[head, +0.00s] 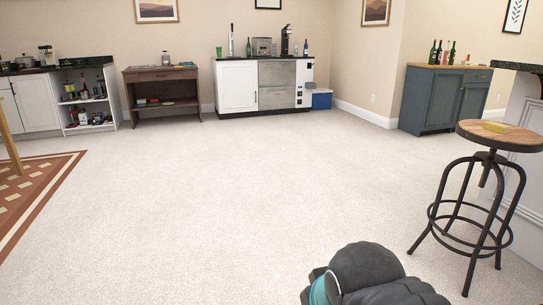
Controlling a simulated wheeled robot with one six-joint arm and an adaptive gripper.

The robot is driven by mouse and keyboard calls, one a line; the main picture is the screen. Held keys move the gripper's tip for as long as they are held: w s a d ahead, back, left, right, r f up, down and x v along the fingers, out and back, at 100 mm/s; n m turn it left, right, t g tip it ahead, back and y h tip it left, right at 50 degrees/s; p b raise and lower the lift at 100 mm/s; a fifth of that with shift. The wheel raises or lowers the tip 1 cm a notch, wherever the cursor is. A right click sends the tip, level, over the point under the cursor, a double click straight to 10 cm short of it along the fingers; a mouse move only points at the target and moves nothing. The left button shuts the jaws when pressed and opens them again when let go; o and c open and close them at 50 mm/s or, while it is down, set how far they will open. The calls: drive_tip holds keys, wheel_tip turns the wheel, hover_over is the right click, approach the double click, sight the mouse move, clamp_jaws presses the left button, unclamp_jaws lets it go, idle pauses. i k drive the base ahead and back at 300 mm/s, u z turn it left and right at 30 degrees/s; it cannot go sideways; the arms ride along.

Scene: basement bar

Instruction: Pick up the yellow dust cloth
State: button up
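A small yellow folded item, which looks like the yellow dust cloth (497,127), lies flat on the wooden seat of the bar stool (472,132) at the right of the head view. Part of my dark arm shows at the bottom right, below and to the left of the stool and apart from it. My gripper's fingers are not in the picture.
Light carpet is clear across the middle. A patterned rug (42,190) lies at left. A blue-grey cabinet (428,100) with bottles stands at back right. A white counter (237,88) and a wooden desk (140,90) line the back wall. A panelled bar stands behind the stool.

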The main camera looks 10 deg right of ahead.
sight(502, 129)
drive_tip(key=z, duration=0.5)
drive_tip(key=i, duration=1.65)
drive_tip(key=z, duration=2)
drive_tip(key=i, duration=1.4)
drive_tip(key=z, duration=0.8)
